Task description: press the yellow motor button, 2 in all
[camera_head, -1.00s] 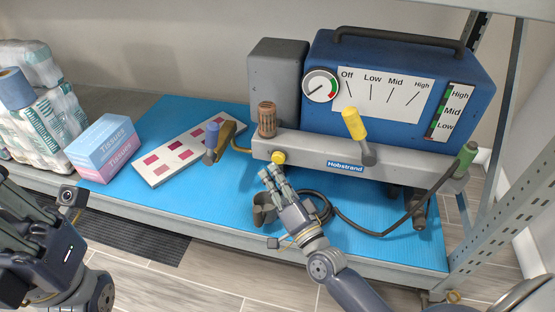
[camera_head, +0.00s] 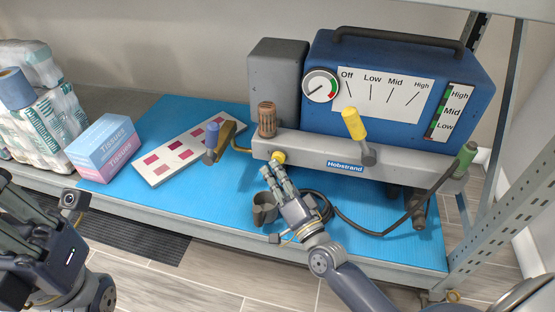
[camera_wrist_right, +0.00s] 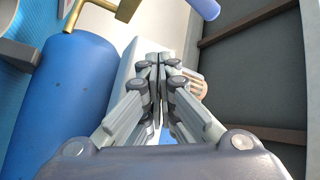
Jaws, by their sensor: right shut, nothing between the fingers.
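The yellow motor button (camera_head: 279,157) is a small round knob on the left part of the grey front panel (camera_head: 312,155) of the blue machine (camera_head: 390,75). My right gripper (camera_head: 271,170) is shut and empty. Its fingertips are just below and slightly left of the button in the head view; I cannot tell whether they touch it. In the right wrist view the shut fingers (camera_wrist_right: 158,62) point at the pale panel, and the button is hidden behind them. My left gripper (camera_head: 30,235) is at the lower left, away from the machine; its fingers are partly cut off.
The panel also carries a yellow lever (camera_head: 354,124), a brown knob (camera_head: 267,118), a blue-handled crank (camera_head: 211,140) and a green handle (camera_head: 466,155). Tissue boxes (camera_head: 105,145) stand left.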

